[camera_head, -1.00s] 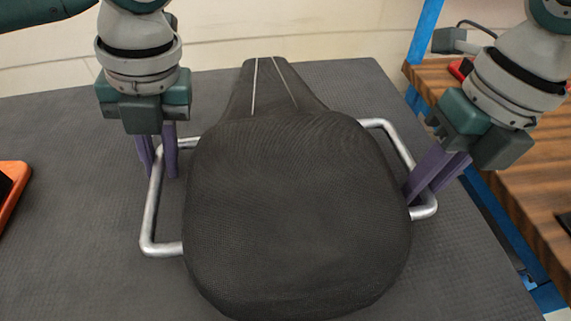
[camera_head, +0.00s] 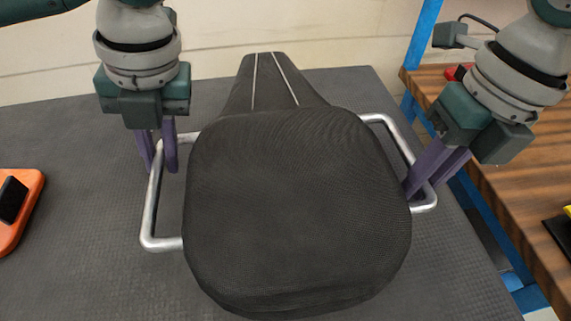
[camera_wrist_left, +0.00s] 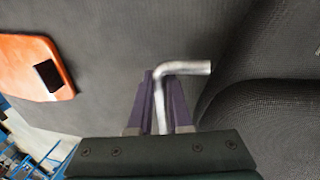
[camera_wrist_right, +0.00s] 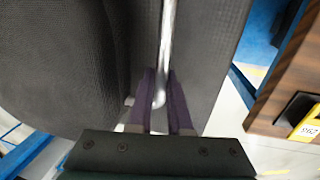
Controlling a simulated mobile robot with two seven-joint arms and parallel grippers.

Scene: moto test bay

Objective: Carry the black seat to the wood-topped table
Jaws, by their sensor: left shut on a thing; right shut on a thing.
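The black seat (camera_head: 298,210) has a wide padded end towards me and a narrow end with two pale lines pointing away. A silver metal rail sticks out on each side of it. My left gripper (camera_head: 164,168) is shut on the left rail (camera_head: 152,215), also seen in the left wrist view (camera_wrist_left: 185,68). My right gripper (camera_head: 424,190) is shut on the right rail (camera_head: 398,140), also seen in the right wrist view (camera_wrist_right: 167,40). The seat is over the dark grey textured surface; its underside is hidden. The wood-topped table (camera_head: 500,185) is at the right.
An orange object with a black part (camera_head: 20,205) lies on the dark surface (camera_head: 70,135) at the left. A gap with blue framing separates that surface from the wooden top. A red item (camera_head: 458,72) and a black and yellow item (camera_wrist_right: 300,118) are on the wooden top.

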